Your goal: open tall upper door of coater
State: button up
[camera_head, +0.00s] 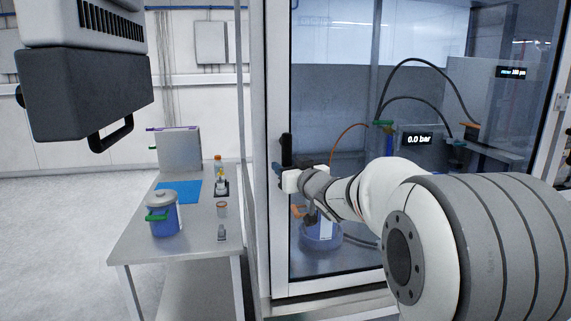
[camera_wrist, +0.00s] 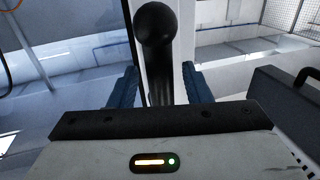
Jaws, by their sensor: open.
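The coater's tall glazed upper door (camera_head: 335,70) has a pale frame and looks closed. Its black upright handle (camera_head: 286,150) is on the left side of the frame. My gripper (camera_head: 278,172) is at the handle, reaching in from the right. In the wrist view the black handle (camera_wrist: 156,45) with a rounded end stands between the two blue fingers of my gripper (camera_wrist: 160,85). The fingers are apart, one on each side of it, with a gap visible on the right. Whether either finger touches the handle is hard to tell.
A steel bench (camera_head: 140,235) stands left of the coater with a lidded blue pot (camera_head: 163,220), a blue mat (camera_head: 178,191) and small items. A dark grey box with a handle (camera_head: 85,95) hangs at upper left. Floor at far left is clear. Behind the glass are hoses and a 0.0 bar display (camera_head: 418,139).

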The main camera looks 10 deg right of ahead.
jog(key=shift+w+a, duration=0.15)
jog(key=shift+w, duration=0.4)
grip_shut()
